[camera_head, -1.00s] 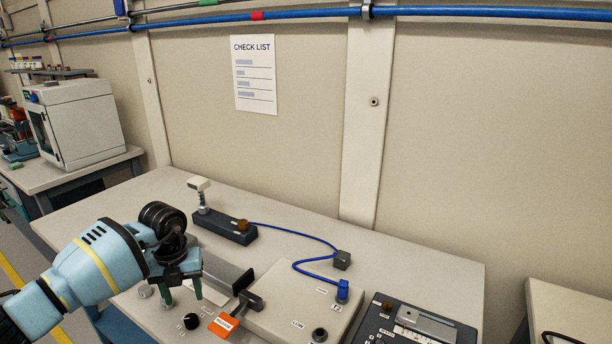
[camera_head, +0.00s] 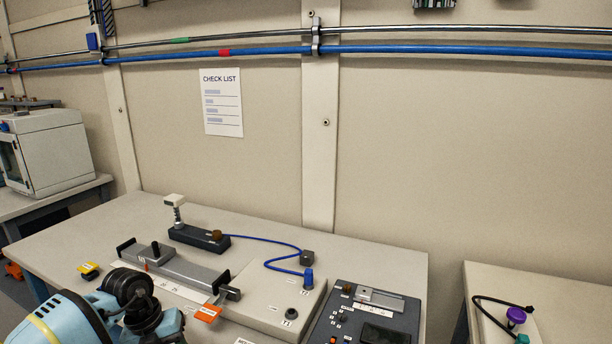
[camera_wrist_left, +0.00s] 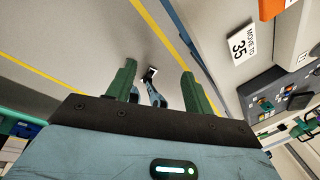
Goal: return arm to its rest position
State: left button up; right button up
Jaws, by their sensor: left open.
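My left arm comes in at the bottom left of the head view, light blue with a black wrist joint, in front of the bench's near edge. Its gripper is below that picture's edge. In the left wrist view my left gripper (camera_wrist_left: 159,86) shows two green fingers, spread apart with nothing between them. Beyond them are the grey floor (camera_wrist_left: 85,45) and yellow floor lines. My right gripper is in neither view.
The bench (camera_head: 75,245) carries a slide rail (camera_head: 190,268), an orange tag (camera_head: 207,313), a blue cable (camera_head: 265,241), a plate with a blue plug (camera_head: 307,280) and a dark control box (camera_head: 375,310). A second table (camera_head: 490,275) stands at right, with a gap between.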

pick_arm(q)
jog(key=s+d+n+t+h, duration=0.1)
jog(key=s+d+n+h, duration=0.1)
jog(key=s+d+h, duration=0.45)
jog(key=s+d+f+n+t+h+p, duration=0.1)
jog(key=d+t+h, duration=0.15)
jog(key=d, duration=0.65)
jog(key=s+d+n+t+h, duration=0.1)
jog(key=s+d+n+h, duration=0.1)
jog(key=s+d+h, duration=0.45)
jog(key=s+a+f+n+t+y, duration=0.1)
jog(key=s+a+f+n+y, duration=0.3)
jog(key=s+n, duration=0.3)
jog(key=s+a+f+n+t+y+p, duration=0.1)
jog(key=s+a+f+n+y, duration=0.4)
jog(key=n, duration=0.5)
jog(key=s+a+f+n+t+y, duration=0.2)
jog(key=s+a+f+n+y, duration=0.3)
jog(key=s, duration=0.5)
notch_tip(320, 180, down, 3)
jog(key=n+y, duration=0.2)
jog(key=n, duration=0.1)
jog(key=shift+s+r+n, duration=0.15)
jog(key=shift+s+n, duration=0.05)
jog(key=shift+n, duration=0.1)
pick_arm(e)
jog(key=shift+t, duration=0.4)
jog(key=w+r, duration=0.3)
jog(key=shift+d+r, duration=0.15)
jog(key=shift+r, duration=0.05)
